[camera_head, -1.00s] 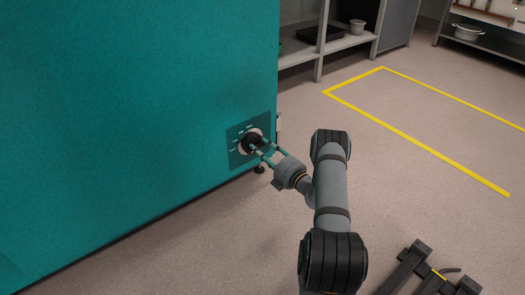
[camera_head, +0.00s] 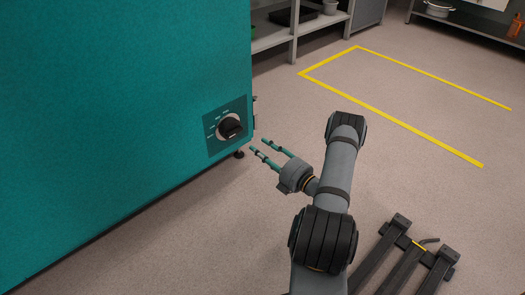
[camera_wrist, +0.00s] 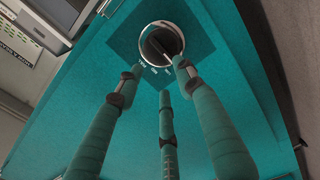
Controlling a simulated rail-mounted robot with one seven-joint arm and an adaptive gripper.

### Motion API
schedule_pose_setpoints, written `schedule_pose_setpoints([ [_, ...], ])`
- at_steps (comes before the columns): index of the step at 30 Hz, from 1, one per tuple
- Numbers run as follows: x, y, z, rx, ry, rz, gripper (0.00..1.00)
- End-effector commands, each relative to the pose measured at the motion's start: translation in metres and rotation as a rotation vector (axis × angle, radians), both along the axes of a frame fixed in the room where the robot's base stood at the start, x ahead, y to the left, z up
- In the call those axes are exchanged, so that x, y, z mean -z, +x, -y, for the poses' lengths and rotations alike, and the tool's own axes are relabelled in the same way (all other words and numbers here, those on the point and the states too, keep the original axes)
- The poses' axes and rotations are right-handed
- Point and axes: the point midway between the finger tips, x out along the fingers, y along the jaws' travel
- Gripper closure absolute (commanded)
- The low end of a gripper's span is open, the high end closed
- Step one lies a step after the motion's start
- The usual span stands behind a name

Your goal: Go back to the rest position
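My gripper (camera_head: 258,147) is open and empty in the head view, to the right of the teal cabinet (camera_head: 110,90) and clear of it. Its teal fingers point toward the cabinet's black dial knob (camera_head: 230,129), with a gap between them. The knob sits on a dark teal panel with small white marks around it. In the wrist view the spread fingers (camera_wrist: 158,85) show below the knob (camera_wrist: 161,42) and its pale ring.
A yellow floor outline (camera_head: 392,114) lies to the right of my arm, on open floor. Grey shelving (camera_head: 275,38) with a dark tray (camera_head: 294,16) stands behind the cabinet.

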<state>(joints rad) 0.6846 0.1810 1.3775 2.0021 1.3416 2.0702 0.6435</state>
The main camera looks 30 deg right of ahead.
Motion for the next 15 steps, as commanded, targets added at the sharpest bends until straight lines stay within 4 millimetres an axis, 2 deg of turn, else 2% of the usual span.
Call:
schedule_pose_setpoints([
  [11, 0.0, 0.002, -0.001, -0.001, 0.0, 0.0, 0.62],
  [15, 0.0, 0.012, -0.003, -0.003, -0.002, 0.0, 0.62],
])
